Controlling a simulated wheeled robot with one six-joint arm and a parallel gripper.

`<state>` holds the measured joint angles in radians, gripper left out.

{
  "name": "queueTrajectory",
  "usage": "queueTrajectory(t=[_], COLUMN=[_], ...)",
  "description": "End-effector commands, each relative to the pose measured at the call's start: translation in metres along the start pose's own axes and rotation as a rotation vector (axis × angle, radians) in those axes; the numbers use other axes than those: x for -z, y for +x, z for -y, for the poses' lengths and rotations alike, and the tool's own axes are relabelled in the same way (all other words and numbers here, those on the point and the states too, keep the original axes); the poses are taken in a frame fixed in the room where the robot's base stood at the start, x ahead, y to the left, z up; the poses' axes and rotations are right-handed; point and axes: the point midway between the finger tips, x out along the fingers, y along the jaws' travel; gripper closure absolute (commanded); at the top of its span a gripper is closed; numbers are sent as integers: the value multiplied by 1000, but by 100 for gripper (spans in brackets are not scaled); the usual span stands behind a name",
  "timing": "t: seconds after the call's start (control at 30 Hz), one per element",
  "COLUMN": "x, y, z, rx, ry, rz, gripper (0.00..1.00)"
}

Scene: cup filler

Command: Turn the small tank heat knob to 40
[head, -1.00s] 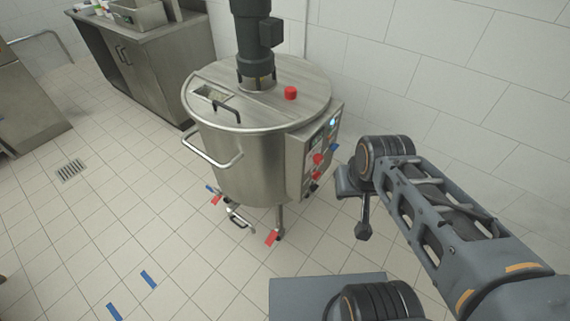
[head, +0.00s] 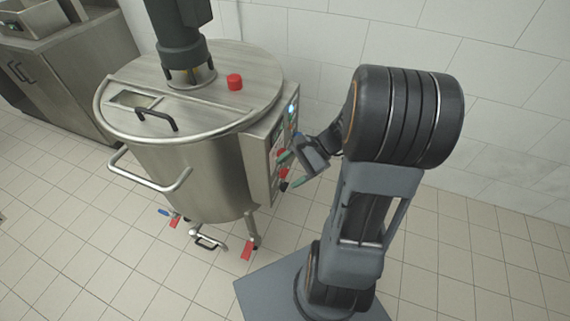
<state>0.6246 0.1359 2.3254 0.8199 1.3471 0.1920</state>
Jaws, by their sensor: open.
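The small steel tank (head: 200,165) stands left of centre in the head view, with a lid, a front handle and a motor column on top. Its control box (head: 268,150) is on the tank's right side, seen at a steep angle. Red and dark knobs (head: 283,173) show on its panel, partly hidden by my gripper. I cannot read any knob's setting or tell which one is the heat knob. My gripper (head: 289,171) is open, its green-tipped fingers pointing left at the panel's knobs. I cannot tell whether they touch.
A steel counter (head: 65,70) stands at the back left. A tiled wall (head: 500,120) is behind my arm. The floor in front is clear.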

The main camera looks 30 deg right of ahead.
Motion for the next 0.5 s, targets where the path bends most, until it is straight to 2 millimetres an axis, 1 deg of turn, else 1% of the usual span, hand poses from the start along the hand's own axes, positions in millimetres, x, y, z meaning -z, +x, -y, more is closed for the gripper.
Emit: queueTrajectory(t=[0.03,0.07,0.1,0.2,0.3,0.33,0.4,0.5], x=[33,45,62,98,128,134,147,157], y=[3,0,-4,-19,-33,-36,-43,-48], z=[-4,-3,-3,-5,-10,-12,-16,-17], rx=[112,177,261,453,605,641,710,766], ry=[127,189,264,411,508,528,565,594], rz=[76,119,173,287,370,390,425,454], gripper=[31,31,31,31,31,31,31,31])
